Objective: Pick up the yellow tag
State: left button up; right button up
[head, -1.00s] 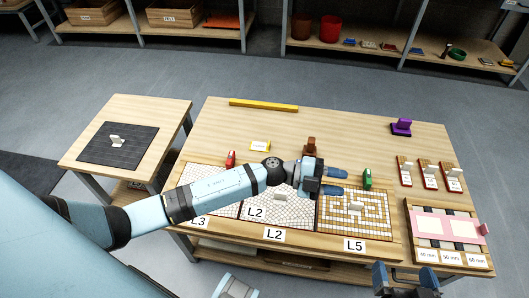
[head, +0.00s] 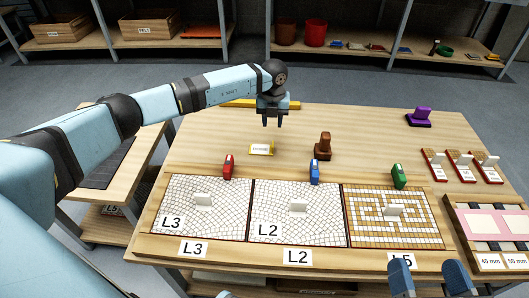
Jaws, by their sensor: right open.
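The yellow tag (head: 261,149) is a small yellow piece with a white label, lying on the table behind the mosaic panels. My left gripper (head: 272,121) points down above and just behind the tag. Its two fingers are apart with nothing between them, and it does not touch the tag. My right gripper (head: 429,279) shows at the bottom edge, open and empty, in front of the right panel.
Red (head: 228,167), blue (head: 314,172) and green (head: 398,176) clamp-like pieces stand along the panels' back edge. A brown block (head: 323,146) stands right of the tag. A yellow bar (head: 240,103) lies behind my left gripper. A purple piece (head: 418,117) sits back right.

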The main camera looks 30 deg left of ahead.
aim_at(261, 147)
pick_arm(q)
notch_tip(261, 147, down, 7)
jog(key=shift+s+d+r+b, duration=0.1)
jog(key=shift+r+b, duration=0.05)
jog(key=shift+b, duration=0.85)
jog(key=f+b, duration=0.1)
jog(key=f, duration=0.2)
jog(key=f+b, duration=0.1)
jog(key=shift+s+d+f+b, duration=0.2)
jog(key=shift+d+f+b, duration=0.05)
jog(key=shift+b, duration=0.1)
jog(key=shift+f, duration=0.1)
grip_shut()
pick_arm(e)
jog(key=shift+n+g, duration=0.6)
jog(key=shift+n, duration=0.2)
jog(key=f, duration=0.2)
jog(key=w+f, duration=0.1)
jog(key=f, duration=0.1)
jog(key=shift+d+f, duration=0.1)
jog(key=shift+f, duration=0.25)
